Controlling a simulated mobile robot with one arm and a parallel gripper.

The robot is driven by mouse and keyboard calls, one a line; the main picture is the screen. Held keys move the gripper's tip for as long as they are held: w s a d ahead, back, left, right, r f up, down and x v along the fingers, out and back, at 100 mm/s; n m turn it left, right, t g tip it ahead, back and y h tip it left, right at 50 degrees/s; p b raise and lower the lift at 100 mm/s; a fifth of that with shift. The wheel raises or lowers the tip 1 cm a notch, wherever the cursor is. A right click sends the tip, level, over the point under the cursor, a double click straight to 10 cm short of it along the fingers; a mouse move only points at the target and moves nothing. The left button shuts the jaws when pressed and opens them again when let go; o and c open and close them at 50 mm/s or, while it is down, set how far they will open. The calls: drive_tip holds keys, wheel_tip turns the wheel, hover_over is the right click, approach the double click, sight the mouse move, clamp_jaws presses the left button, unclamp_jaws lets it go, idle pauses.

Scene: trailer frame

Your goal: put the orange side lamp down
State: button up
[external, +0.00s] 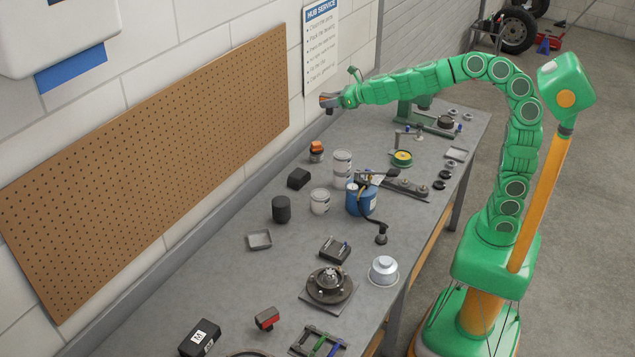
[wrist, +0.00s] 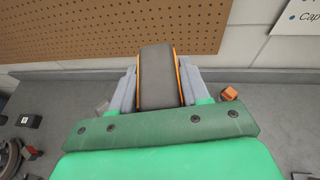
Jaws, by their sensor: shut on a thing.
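My gripper (external: 328,102) is held out over the far part of the workbench, in front of the wall and above the bench top. In the wrist view my gripper (wrist: 158,88) is shut on the orange side lamp (wrist: 157,72). The lamp shows a dark grey back with thin orange edges between the two grey fingers. Its front face is hidden. In the external view the held lamp is small and I cannot make out its shape. The lamp is clear of the bench.
The grey workbench (external: 225,285) carries a blue can (external: 360,199), white cans (external: 342,165), a black cylinder (external: 281,209) and a brake hub (external: 330,285). A small orange-topped item (external: 316,148) stands near the wall. A pegboard (external: 150,165) hangs behind. Bare bench lies along the wall.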

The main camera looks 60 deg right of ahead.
sight(329, 111)
drive_tip(key=shift+s+a+r+m+h, duration=1.15)
drive_tip(key=shift+s+a+m+h, duration=2.4)
drive_tip(key=shift+s+a, duration=4.05)
drive_tip(key=shift+n+g+h, duration=0.25)
drive_tip(key=shift+g, duration=0.05)
drive_tip(key=f, duration=1.3)
drive_tip(key=w+a+f, duration=0.1)
drive_tip(key=f, duration=2.6)
drive_tip(key=shift+w+a, duration=0.35)
drive_tip(key=shift+w, duration=0.05)
drive_tip(key=shift+f, duration=0.15)
drive_tip(key=o, duration=1.2)
drive_tip(key=shift+c, duration=0.2)
drive_tip(key=shift+s+a+r, duration=0.1)
drive_tip(key=shift+s+r, duration=0.1)
drive_tip(key=shift+r, duration=0.05)
drive_tip(key=v, duration=1.1)
drive_tip(key=shift+s+a, duration=0.15)
drive_tip(key=shift+s, duration=0.05)
